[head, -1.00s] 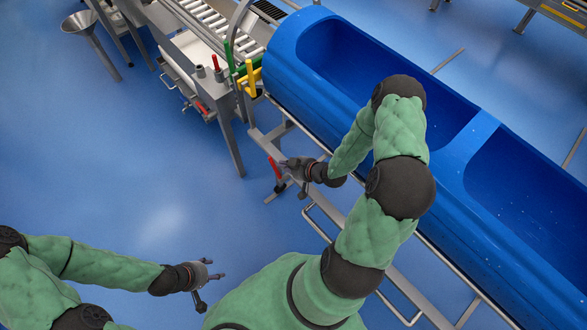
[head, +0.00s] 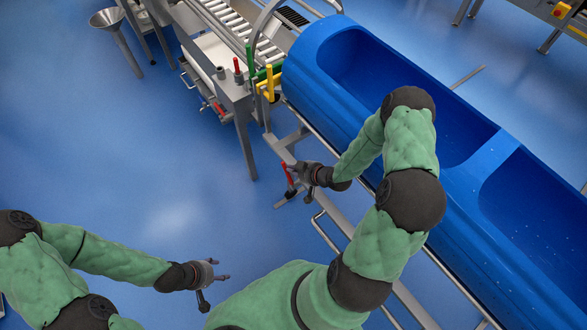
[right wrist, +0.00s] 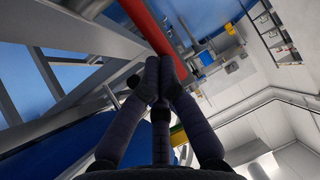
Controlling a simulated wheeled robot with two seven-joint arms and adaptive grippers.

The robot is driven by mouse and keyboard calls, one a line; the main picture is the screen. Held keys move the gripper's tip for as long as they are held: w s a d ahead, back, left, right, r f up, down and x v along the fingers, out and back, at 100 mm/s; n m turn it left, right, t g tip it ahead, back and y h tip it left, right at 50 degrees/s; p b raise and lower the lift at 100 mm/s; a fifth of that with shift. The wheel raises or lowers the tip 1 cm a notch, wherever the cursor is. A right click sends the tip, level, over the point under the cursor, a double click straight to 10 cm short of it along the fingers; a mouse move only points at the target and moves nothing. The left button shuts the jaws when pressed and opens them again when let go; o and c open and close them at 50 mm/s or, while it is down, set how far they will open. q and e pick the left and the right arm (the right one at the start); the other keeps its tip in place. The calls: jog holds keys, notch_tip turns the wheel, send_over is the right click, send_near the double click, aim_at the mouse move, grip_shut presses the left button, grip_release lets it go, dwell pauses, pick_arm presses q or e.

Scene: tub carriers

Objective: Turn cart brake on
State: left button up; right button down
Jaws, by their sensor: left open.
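The cart carries a long blue tub (head: 335,105) on a grey tubular frame (head: 322,238). A red brake lever (head: 288,176) stands up, leaning a little left, from a small foot fitting low at the frame's left side. My right gripper (head: 296,170) is right beside the lever's upper part. In the right wrist view its fingertips (right wrist: 160,66) come together, and the red lever (right wrist: 146,22) passes just beyond them. Contact is unclear, and nothing shows between the fingers. My left gripper (head: 221,270) is open and empty over the floor.
A grey roller conveyor (head: 228,22) stands beyond the lever, with green (head: 249,60) and yellow (head: 269,84) handles at its near end. A metal funnel (head: 118,40) stands at the upper left. Blue floor (head: 150,170) is clear left of the cart.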

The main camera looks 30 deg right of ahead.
jog(key=shift+w, duration=0.15)
jog(key=shift+w+a+f+m+g+h+p, duration=0.1)
jog(key=shift+w+f+m+g+h+p, duration=0.05)
jog(key=shift+w+f+g+p, duration=1.25)
jog(key=shift+w+a+f+m+g+h+p, duration=0.1)
jog(key=shift+w+f+m+g+h+p, duration=0.05)
jog(key=shift+w+f+g+p, duration=1.1)
jog(key=shift+w+r+t+p, duration=0.1)
jog(key=shift+t+p, duration=0.2)
jog(key=shift+t, duration=0.05)
